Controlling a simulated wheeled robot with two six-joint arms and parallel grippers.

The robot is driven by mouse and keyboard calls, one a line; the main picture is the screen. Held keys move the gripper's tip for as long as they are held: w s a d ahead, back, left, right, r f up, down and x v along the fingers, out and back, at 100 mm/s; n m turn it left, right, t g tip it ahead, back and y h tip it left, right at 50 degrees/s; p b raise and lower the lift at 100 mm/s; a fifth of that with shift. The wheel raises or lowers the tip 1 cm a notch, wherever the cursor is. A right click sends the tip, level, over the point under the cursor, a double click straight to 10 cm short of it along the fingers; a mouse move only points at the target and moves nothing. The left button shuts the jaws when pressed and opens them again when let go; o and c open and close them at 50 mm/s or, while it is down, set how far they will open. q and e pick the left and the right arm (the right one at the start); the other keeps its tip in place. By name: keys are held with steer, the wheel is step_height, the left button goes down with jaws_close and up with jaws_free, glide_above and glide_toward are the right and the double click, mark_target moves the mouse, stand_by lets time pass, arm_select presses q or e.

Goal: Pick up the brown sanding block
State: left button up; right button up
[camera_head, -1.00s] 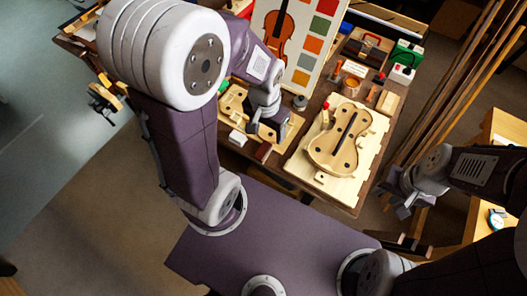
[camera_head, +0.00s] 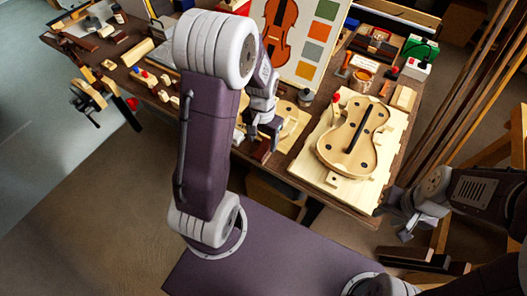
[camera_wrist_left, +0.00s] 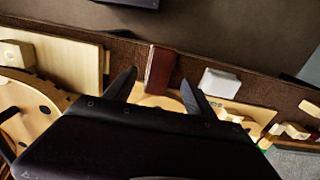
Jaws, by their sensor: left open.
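A reddish-brown block, which looks like the sanding block (camera_head: 262,150), lies near the bench's front edge. In the left wrist view the same block (camera_wrist_left: 161,70) stands out between and just beyond my fingertips. My left gripper (camera_head: 265,131) is over the bench beside the block. Its two fingers (camera_wrist_left: 158,90) are spread apart with nothing gripped between them. Part of the block's near end is hard to make out in the wrist view. My right gripper (camera_head: 397,220) hangs off the bench's right front side, away from the block, and its jaws are too unclear to judge.
A white block (camera_wrist_left: 220,82) lies just right of the brown block in the wrist view. A pale board (camera_head: 335,180) with a violin body (camera_head: 352,140) lies to the right. Tools and small wooden parts crowd the bench's left side. Open floor (camera_head: 100,220) lies in front.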

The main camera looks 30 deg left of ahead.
mark_target(264, 148)
arm_select(q)
steer(key=f, duration=0.3)
steer(key=f+b, duration=0.1)
steer(key=f, duration=0.1)
steer(key=shift+w+f, duration=0.1)
steer(key=shift+w, duration=0.15)
steer(key=shift+s, duration=0.1)
steer(key=c, duration=0.4)
jaws_close()
steer(key=r, duration=0.3)
steer(key=r+p, duration=0.1)
steer(key=r, duration=0.1)
steer(key=shift+d, duration=0.25)
steer(key=d+r+p, duration=0.1)
steer(key=d+r, duration=0.5)
steer(key=d, duration=0.5)
steer(key=shift+d, duration=0.15)
steer(key=shift+r, duration=0.1)
